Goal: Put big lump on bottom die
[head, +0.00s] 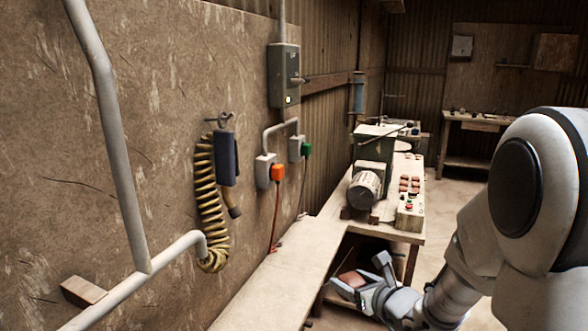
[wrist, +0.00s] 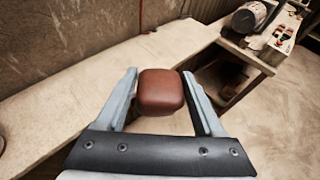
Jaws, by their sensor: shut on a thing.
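My gripper (wrist: 161,100) is shut on a smooth reddish-brown lump (wrist: 160,91), which sits between the two fingers in the wrist view. In the head view my gripper (head: 366,277) is at the lower middle, and the lump (head: 350,279) shows at its fingertips. The gripper is held out near the right edge of the long pale bench. The tile press (head: 373,162) stands on the far bench, with a motor-like cylinder in front. I cannot make out its bottom die.
A long pale bench (head: 273,280) runs along the left wall and meets the far bench. Several small brown pieces (head: 409,184) lie on the far bench beside a button box (head: 409,211). A coiled yellow hose (head: 207,205) hangs on the wall. Open floor lies to the right.

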